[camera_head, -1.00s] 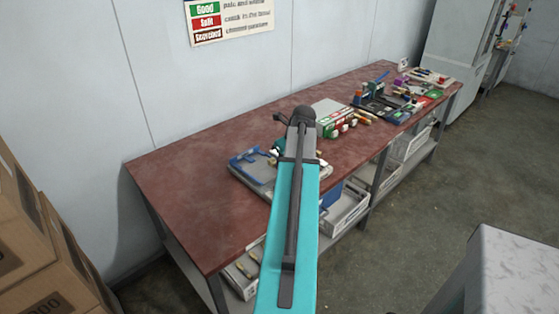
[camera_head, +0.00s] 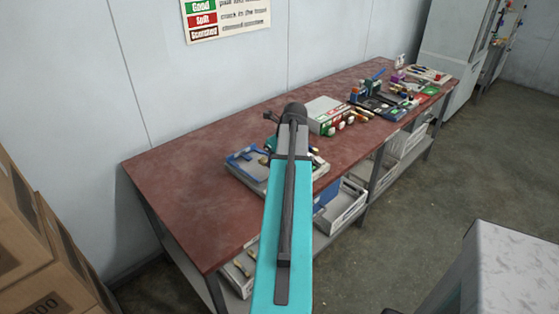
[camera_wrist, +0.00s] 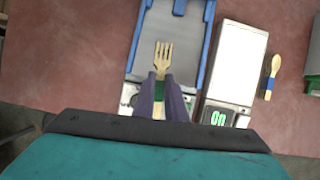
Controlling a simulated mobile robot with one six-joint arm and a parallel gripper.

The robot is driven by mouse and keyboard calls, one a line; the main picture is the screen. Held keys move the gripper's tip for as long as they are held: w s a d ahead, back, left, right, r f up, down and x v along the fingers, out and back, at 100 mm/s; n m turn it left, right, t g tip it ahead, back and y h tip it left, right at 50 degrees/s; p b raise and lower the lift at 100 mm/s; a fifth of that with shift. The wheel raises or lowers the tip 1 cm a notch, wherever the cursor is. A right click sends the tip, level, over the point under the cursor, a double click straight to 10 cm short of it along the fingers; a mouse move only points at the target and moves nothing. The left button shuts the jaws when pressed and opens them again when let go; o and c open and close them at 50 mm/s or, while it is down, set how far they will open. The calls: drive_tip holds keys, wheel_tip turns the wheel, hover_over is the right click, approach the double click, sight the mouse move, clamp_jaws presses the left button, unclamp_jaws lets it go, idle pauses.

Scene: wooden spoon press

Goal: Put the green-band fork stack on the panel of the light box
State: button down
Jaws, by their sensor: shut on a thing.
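My gripper (camera_wrist: 163,88) is shut on a wooden fork stack (camera_wrist: 163,56), whose tines point up the picture in the wrist view. The fingers hide much of its handle, and green shows beside them. Below or behind the fork is a grey tray-like device with blue rails (camera_wrist: 206,45), also in the head view (camera_head: 238,158). Right of it in the wrist view is a white-panelled device (camera_wrist: 236,60) with a lit green display. I cannot tell for certain which device is the light box, or how high the fork is. My arm hides the gripper in the head view.
A spoon with a blue band (camera_wrist: 271,76) lies right of the white-panelled device. A white box with coloured labels (camera_head: 325,113) and several small tools stand farther right on the red-brown bench (camera_head: 185,180). The bench's left end is clear.

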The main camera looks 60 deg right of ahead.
drive_tip(key=w+a+n+g+y, duration=0.2)
drive_tip(key=w+a+n+y, duration=0.3)
drive_tip(key=w+a+n, duration=1.35)
drive_tip(key=w+a+r+n+g, duration=0.1)
drive_tip(key=w+a+n, duration=0.2)
drive_tip(key=a, duration=1)
drive_tip(key=w+a+r+n+g, duration=0.1)
drive_tip(key=w+a+n+g, duration=0.1)
drive_tip(key=a, duration=1.2)
drive_tip(key=w+a+r+n+g, duration=0.1)
drive_tip(key=w+a+n, duration=0.4)
drive_tip(key=a, duration=0.9)
drive_tip(key=shift+a+r+g, duration=0.15)
drive_tip(key=shift+g, duration=0.45)
drive_tip(key=shift+a, duration=0.1)
